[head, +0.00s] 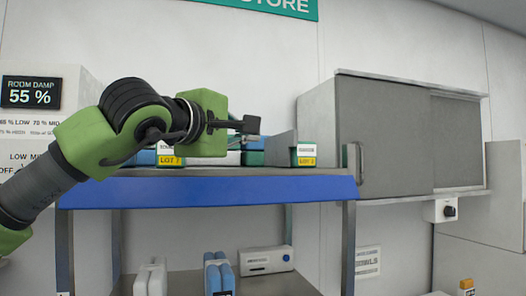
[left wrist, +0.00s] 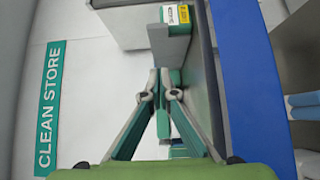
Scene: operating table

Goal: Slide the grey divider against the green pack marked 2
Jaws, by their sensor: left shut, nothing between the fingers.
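The grey divider (head: 281,149) stands upright on the shelf, just left of a green pack (head: 304,155) with a white and yellow lot label, whose number is too small to read surely. In the left wrist view the divider (left wrist: 170,46) stands right beside the labelled pack (left wrist: 177,17); whether they touch I cannot tell. My left gripper (head: 247,125) is shut and empty, above the shelf and left of the divider. In the left wrist view its fingertips (left wrist: 159,76) point toward the divider, and contact is unclear. My right gripper is not in view.
The shelf has a blue front edge (head: 210,190). More packs, one with a yellow lot label (head: 170,156), stand on its left, partly behind my arm. A grey-doored cabinet (head: 385,135) is at right. Blue and white items stand on the lower shelf.

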